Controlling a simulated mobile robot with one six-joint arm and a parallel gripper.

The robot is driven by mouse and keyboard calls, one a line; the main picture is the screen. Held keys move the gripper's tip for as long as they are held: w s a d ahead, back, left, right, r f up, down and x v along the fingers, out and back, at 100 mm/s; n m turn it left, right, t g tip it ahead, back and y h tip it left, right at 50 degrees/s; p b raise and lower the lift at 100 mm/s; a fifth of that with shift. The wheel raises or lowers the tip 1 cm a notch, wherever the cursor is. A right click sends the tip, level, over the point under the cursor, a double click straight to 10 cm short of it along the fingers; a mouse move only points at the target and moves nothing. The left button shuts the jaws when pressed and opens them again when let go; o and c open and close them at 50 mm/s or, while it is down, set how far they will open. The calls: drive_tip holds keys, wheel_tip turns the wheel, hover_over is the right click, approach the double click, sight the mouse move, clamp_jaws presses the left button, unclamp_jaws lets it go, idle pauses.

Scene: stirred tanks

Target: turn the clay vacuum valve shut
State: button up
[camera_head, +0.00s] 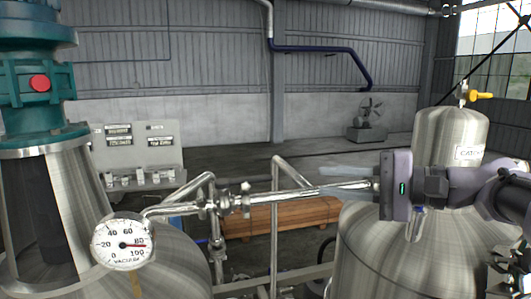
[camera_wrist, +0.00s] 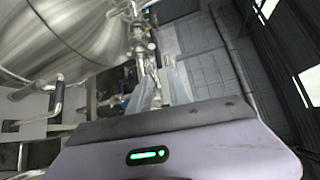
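My gripper (camera_head: 326,180) is at the right of the head view, its pale, see-through fingers pointing left along a steel pipe (camera_head: 285,197). In the wrist view the two fingers (camera_wrist: 162,78) stand apart with nothing seen held between them. Beyond them are steel pipe fittings (camera_wrist: 139,45). A round vacuum gauge (camera_head: 123,243) is at the pipe's left end. A yellow-orange valve handle (camera_head: 481,96) sits on top of the steel catch pot at the right, above and beyond my gripper. I cannot make out a clay-coloured handle on the pipe for certain.
The catch pot (camera_head: 449,130) stands behind my wrist. A large steel vessel (camera_head: 375,255) is below my gripper. A steel tank with a teal drive (camera_head: 35,95) is at the left. Wooden planks (camera_head: 285,217) lie on the floor behind the pipe. A steel vessel also fills the wrist view's upper left (camera_wrist: 65,35).

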approach(259, 179)
drive_tip(key=p+x, duration=0.2)
drive_tip(key=x, duration=0.8)
drive_tip(key=shift+a+p, duration=0.15)
drive_tip(key=shift+p, duration=0.2)
drive_tip(key=shift+w+a+f, duration=0.15)
drive_tip(key=shift+w+a, duration=0.1)
drive_tip(key=shift+w, duration=0.1)
drive_tip(key=shift+s, duration=0.1)
clamp_jaws()
